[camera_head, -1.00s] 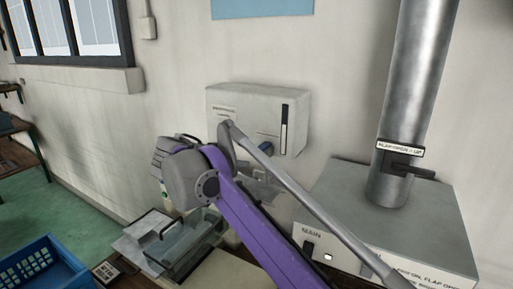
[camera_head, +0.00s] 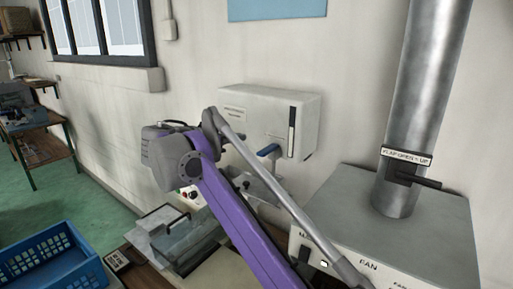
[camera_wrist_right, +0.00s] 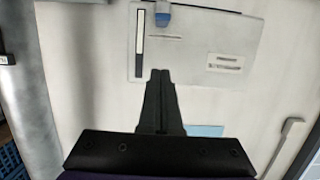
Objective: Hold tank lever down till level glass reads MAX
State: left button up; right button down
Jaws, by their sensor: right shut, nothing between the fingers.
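The white tank (camera_head: 255,112) is a box on the wall, with a tall narrow level glass (camera_head: 291,132) at its right side. A blue-ended lever (camera_head: 268,150) sticks out at its lower front. My right gripper (camera_head: 272,166) is just below the lever in the head view, partly behind my purple arm. The right wrist view looks upside down. There the fingers (camera_wrist_right: 160,72) are shut and empty, pointing at the tank face, and the blue lever (camera_wrist_right: 162,16) is apart from their tips. The glass (camera_wrist_right: 139,45) shows there, but its reading is too small to tell. My left gripper is not in view.
A grey fan box (camera_head: 425,225) with a metal duct (camera_head: 425,90) and a dark flap handle (camera_head: 415,178) stands at right. A blue crate (camera_head: 50,262) and a glass-sided tray (camera_head: 188,240) are at lower left. A blue panel (camera_head: 275,8) hangs above the tank.

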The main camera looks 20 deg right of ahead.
send_over(268, 150)
jog(key=s+a, duration=0.1)
jog(key=a, duration=0.3)
notch_tip(268, 150, down, 2)
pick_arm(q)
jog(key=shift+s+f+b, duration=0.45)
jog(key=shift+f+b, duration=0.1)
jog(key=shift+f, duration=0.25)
pick_arm(e)
jog(key=f, duration=0.4)
jog(key=shift+s+d+f, duration=0.1)
jog(key=shift+s+f, duration=0.1)
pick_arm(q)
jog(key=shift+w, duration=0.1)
pick_arm(e)
jog(key=shift+w, duration=0.15)
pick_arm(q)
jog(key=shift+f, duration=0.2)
pick_arm(e)
jog(key=shift+f, duration=0.3)
